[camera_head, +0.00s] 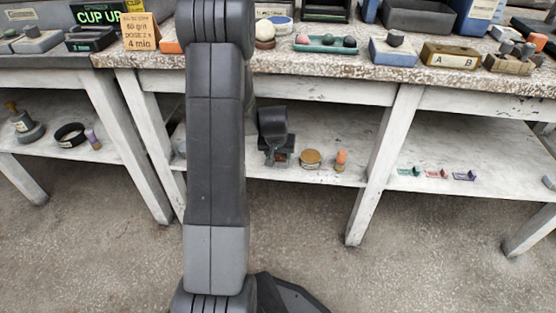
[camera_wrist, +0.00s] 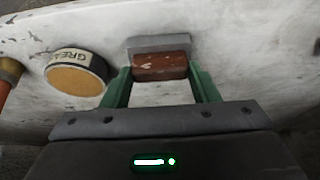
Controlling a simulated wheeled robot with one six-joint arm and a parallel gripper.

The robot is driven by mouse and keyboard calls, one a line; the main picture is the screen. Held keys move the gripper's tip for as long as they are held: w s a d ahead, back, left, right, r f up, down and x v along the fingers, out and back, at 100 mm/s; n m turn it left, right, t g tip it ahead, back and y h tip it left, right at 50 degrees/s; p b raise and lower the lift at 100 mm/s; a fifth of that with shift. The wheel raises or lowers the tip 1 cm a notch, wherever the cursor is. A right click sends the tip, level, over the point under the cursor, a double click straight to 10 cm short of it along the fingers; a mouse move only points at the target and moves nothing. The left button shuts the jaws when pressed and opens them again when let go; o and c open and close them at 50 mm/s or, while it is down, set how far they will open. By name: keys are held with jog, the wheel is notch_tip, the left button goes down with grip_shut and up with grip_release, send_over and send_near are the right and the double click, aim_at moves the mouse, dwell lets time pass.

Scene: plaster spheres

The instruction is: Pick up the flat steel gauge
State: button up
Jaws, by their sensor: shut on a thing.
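My gripper (camera_wrist: 160,72) has its two green fingers on either side of a worn reddish-brown block (camera_wrist: 160,66) and is shut on it. A flat grey piece (camera_wrist: 158,42), which looks like the steel gauge, shows just beyond the block in the wrist view, a little wider than it. Block and grey piece seem to touch; whether they are joined I cannot tell. In the head view my gripper (camera_head: 276,149) is low over the lower shelf, with the brown block (camera_head: 282,153) partly hidden at its tips.
A grease tin (camera_head: 311,159) and an orange-topped item (camera_head: 341,160) stand close to the right of my gripper on the lower shelf (camera_head: 330,178). The tin (camera_wrist: 77,72) is close beside the left finger in the wrist view. The bench top (camera_head: 340,68) overhangs the shelf.

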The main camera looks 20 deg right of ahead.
jog(key=shift+r, duration=0.15)
jog(key=shift+r+p, duration=0.45)
jog(key=shift+r, duration=0.1)
jog(key=shift+s+a+r, duration=0.15)
jog(key=shift+s, duration=0.1)
jog(key=s+a+b, duration=0.5)
jog(key=s+a, duration=0.4)
jog(key=s, duration=0.6)
jog(key=shift+a, duration=0.1)
jog(key=o, duration=0.6)
jog(key=shift+c, duration=1.4)
